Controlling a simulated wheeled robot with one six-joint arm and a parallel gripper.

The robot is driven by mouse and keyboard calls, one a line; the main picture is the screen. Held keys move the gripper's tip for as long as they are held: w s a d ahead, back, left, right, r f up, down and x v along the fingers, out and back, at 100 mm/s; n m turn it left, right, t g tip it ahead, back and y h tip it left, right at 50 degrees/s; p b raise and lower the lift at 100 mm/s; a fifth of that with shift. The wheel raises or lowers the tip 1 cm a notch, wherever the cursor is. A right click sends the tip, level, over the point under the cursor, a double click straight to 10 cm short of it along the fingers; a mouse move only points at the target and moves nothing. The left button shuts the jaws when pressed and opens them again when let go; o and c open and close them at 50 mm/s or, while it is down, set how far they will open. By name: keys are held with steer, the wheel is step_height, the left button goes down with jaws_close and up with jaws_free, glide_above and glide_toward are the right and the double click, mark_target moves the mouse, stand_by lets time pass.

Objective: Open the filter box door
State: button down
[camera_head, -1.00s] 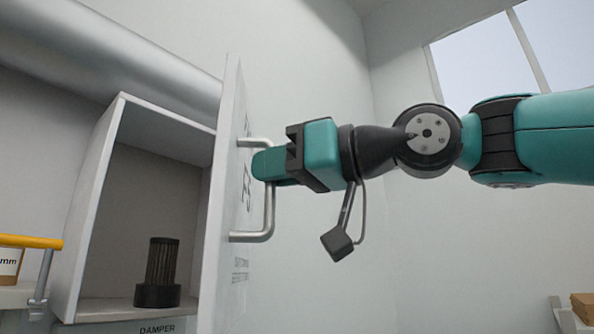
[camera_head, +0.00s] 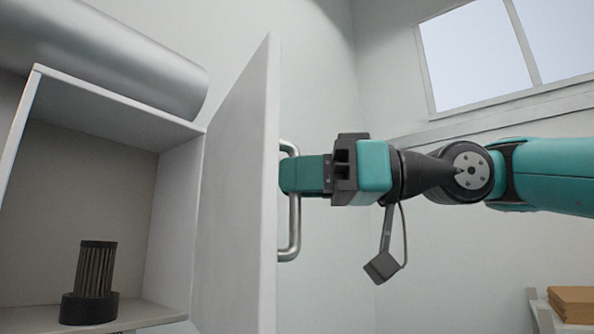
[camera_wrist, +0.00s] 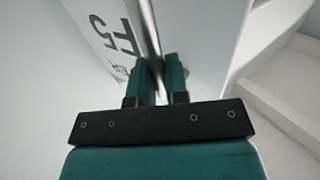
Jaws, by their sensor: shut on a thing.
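The filter box (camera_head: 172,215) is on the left in the head view, its front open. Its white door (camera_head: 235,190) stands swung out to the right, and I see its inner face. A metal bar handle (camera_head: 294,225) is on the door's outer face. My gripper (camera_head: 290,174) is shut on the handle from the right. In the wrist view the two fingers (camera_wrist: 160,75) close around the bar, beside the door's outer face (camera_wrist: 100,35) with its dark lettering. A dark ribbed filter (camera_head: 94,270) on a black base stands upright inside the box.
A large grey duct (camera_head: 120,60) runs above the box. A shelf (camera_head: 545,318) with brown boxes (camera_head: 572,304) is at the lower right. A window (camera_head: 475,60) is at the upper right. The space right of the door, below my arm, looks clear.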

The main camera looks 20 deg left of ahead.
steer(key=shift+w+r, duration=0.1)
steer(key=c, duration=1.2)
jaws_free()
steer(key=shift+a, duration=0.15)
steer(key=shift+o, duration=0.3)
